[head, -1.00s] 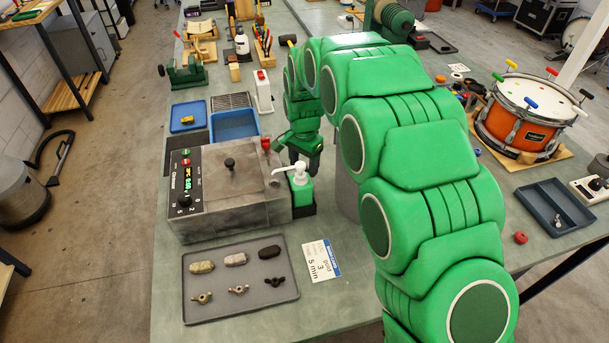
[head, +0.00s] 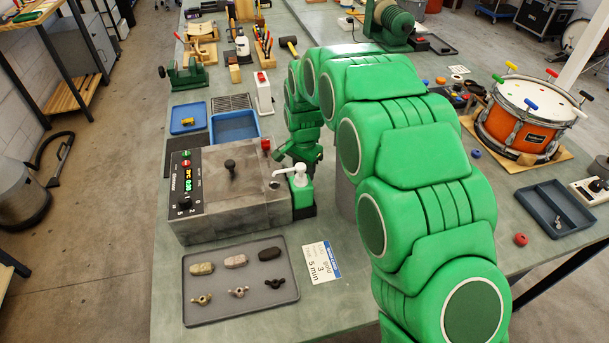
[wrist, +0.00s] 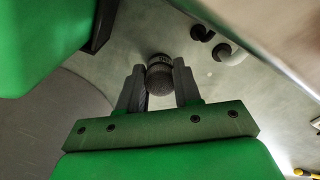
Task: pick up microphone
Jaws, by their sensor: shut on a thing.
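The microphone (wrist: 159,78) shows in the wrist view as a dark grey rounded head with a black band carrying light marks above it. My gripper (wrist: 160,70) has its two dark fingers on either side of it, shut on it. The rest of the microphone is hidden or runs out of sight beyond the fingers. In the head view my gripper (head: 300,158) is low behind the green pump bottle (head: 302,188), and the microphone cannot be made out there.
The grey control box (head: 225,190) stands left of my gripper. A tray (head: 240,312) of small parts lies in front. A drum (head: 520,115) stands at right. In the wrist view, dark round ends (wrist: 201,33) lie near the microphone. A grey cylinder (head: 345,190) stands right of the bottle.

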